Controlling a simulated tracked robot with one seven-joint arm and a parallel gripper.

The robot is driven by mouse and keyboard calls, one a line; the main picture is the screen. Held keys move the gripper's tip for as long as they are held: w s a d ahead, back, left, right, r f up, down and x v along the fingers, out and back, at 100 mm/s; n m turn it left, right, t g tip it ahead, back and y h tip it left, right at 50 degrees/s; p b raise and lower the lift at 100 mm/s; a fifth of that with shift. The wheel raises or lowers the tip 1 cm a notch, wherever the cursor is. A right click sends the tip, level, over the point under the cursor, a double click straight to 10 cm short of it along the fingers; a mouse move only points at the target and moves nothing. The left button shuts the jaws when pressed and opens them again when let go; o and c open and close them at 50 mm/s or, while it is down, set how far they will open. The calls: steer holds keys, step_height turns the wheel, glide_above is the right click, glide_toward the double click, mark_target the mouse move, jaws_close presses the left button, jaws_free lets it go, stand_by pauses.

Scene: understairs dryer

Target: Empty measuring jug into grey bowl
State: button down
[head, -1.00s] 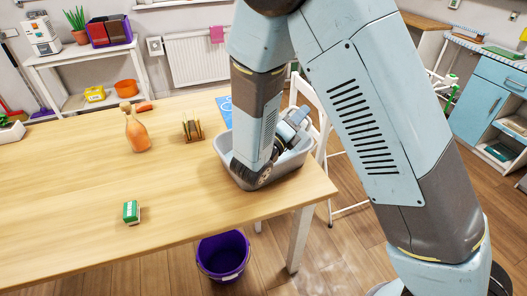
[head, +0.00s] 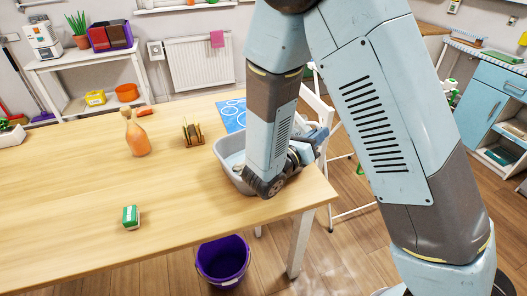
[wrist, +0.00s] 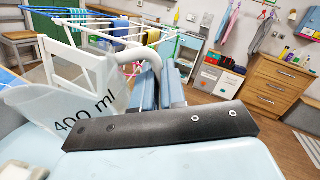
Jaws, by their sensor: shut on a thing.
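The grey bowl (head: 231,168) is a rectangular tub near the right end of the wooden table, partly hidden by my arm. A pale patch shows inside it. My gripper (wrist: 163,88) is shut on the handle of the measuring jug (wrist: 62,108). The jug is clear, marked "400 ml", and shows on the left in the wrist view. Its lettering slants there; I cannot tell how far the jug tilts or what it holds. In the head view my gripper (head: 308,148) is at the bowl's right side, and the jug is hidden.
A white chair (head: 322,120) stands just beyond the table's right end. A purple bucket (head: 223,261) is on the floor below.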

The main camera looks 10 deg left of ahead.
steer(key=shift+s+d+f+m+g+y+b, duration=0.1)
steer(key=shift+s+d+f+m+g+b, duration=0.2)
steer(key=shift+d+f+m, duration=0.5)
steer(key=shift+s+d+f+m+g+y+b, duration=0.15)
steer(key=shift+d+f+m+b, duration=0.3)
steer(key=shift+m, duration=0.6)
steer(key=shift+s+d+f+m+g+y+b, duration=0.1)
steer(key=shift+s+d+f+m+g+b, duration=0.3)
steer(key=shift+d+m, duration=0.45)
steer(key=shift+w+a+f, duration=0.1)
steer(key=shift+a, duration=0.05)
steer(key=shift+w, duration=0.1)
